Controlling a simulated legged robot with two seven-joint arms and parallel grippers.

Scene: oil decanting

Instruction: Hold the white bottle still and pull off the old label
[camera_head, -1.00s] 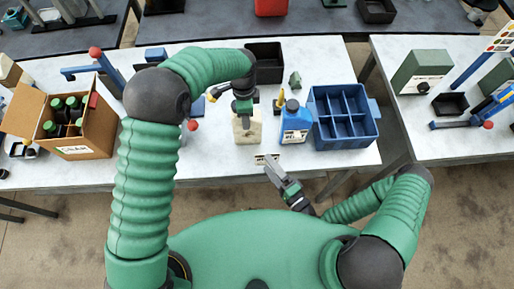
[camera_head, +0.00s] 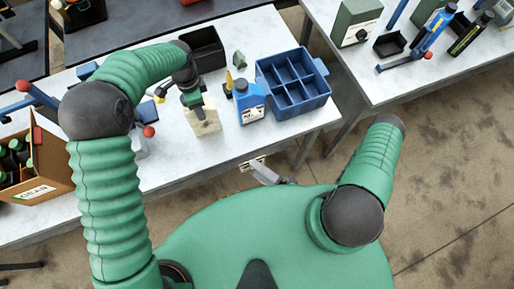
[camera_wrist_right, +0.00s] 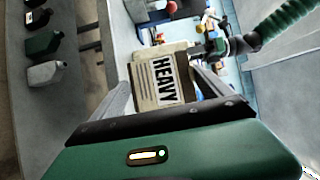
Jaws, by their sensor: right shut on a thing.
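The white bottle (camera_head: 203,121), cream-coloured, stands near the front of the white table in the head view. My left gripper (camera_head: 193,98) is at its top and appears closed around the neck, though its fingers are small and partly hidden. My right gripper (camera_head: 257,168) is at the table's front edge, apart from the bottle. It is shut on the old label (camera_head: 250,162), a small pale piece. In the right wrist view the label (camera_wrist_right: 158,80) lies between the fingers, with "HEAVY" in black letters.
A blue bottle (camera_head: 250,103) stands right of the white bottle, beside a blue divided crate (camera_head: 312,103). A black bin (camera_head: 205,50) is behind. A cardboard box of bottles (camera_head: 48,172) is at the left. A second table (camera_head: 455,75) stands right, across a gap.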

